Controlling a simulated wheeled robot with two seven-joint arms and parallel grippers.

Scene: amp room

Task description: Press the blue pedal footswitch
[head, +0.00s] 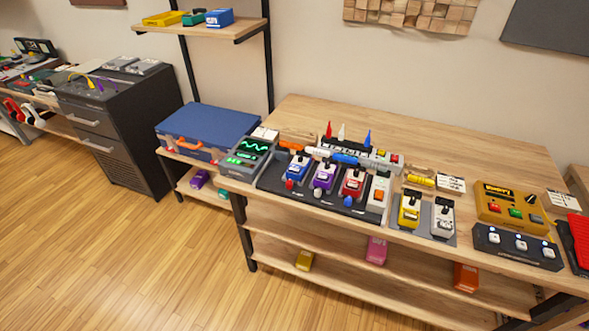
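A blue pedal (297,168) stands on a dark pedalboard (330,201) at the left end of the wooden table, beside a purple pedal (324,176) and a red pedal (352,184). A black jack or cable end rises at its back. Its footswitch is too small to make out clearly. Another blue pedal (219,18) sits on the high wall shelf. Neither of my grippers shows in the head view.
The wooden table (480,150) has lower shelves holding several pedals. A green-screened device (249,156) is left of the pedalboard; yellow and grey pedals are right. A blue case (210,126) and black cabinet (125,125) stand further left. The wooden floor (120,260) in front is clear.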

